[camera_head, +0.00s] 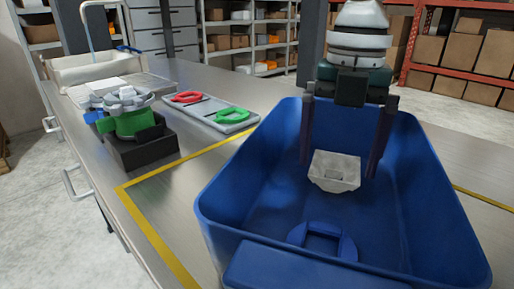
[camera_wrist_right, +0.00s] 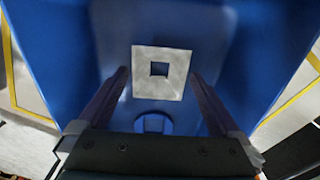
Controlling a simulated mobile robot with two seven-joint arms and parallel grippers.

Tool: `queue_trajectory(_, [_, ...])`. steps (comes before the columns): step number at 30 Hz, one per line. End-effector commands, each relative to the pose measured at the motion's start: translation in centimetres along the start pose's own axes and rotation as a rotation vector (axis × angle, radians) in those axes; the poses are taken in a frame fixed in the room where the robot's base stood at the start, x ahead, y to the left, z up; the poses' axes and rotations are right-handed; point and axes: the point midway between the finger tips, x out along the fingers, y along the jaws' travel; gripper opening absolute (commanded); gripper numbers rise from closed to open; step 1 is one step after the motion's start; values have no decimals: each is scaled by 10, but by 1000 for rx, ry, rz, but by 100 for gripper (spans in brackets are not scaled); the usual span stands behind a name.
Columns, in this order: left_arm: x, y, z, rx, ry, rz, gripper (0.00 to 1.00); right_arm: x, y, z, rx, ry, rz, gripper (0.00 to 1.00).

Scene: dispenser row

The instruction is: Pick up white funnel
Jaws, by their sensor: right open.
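The white funnel (camera_head: 334,171) lies in the large blue bin (camera_head: 235,207), its square rim facing up. In the right wrist view the funnel (camera_wrist_right: 161,73) shows as a pale square with a dark square hole, just ahead of the fingertips. My right gripper (camera_head: 339,168) points down into the bin. Its two dark fingers are spread wide, one on each side of the funnel, with gaps to it. The fingers (camera_wrist_right: 161,78) look empty in the wrist view. My left gripper is not in view.
A blue piece (camera_head: 322,240) sits in the bin near its front wall. Left on the metal table are a dark holder with a green and grey device (camera_head: 130,118) and a grey tray (camera_head: 215,112) with red and green rings. Bin walls surround the gripper closely.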

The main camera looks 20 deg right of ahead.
Motion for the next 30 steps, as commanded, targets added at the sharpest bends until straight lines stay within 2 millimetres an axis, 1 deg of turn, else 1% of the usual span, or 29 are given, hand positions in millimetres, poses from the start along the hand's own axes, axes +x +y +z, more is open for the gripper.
queue_trajectory(1, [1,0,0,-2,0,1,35,6,0,0,-1,0,-2,100])
queue_trajectory(3, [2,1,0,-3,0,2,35,10,0,0,-1,0,-1,100])
queue_trajectory(10, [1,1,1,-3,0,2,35,10,0,0,-1,0,0,99])
queue_trajectory(27, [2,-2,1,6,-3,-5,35,10,0,0,-1,0,0,35])
queue_trajectory(30, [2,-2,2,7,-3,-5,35,10,0,0,-1,-1,0,25])
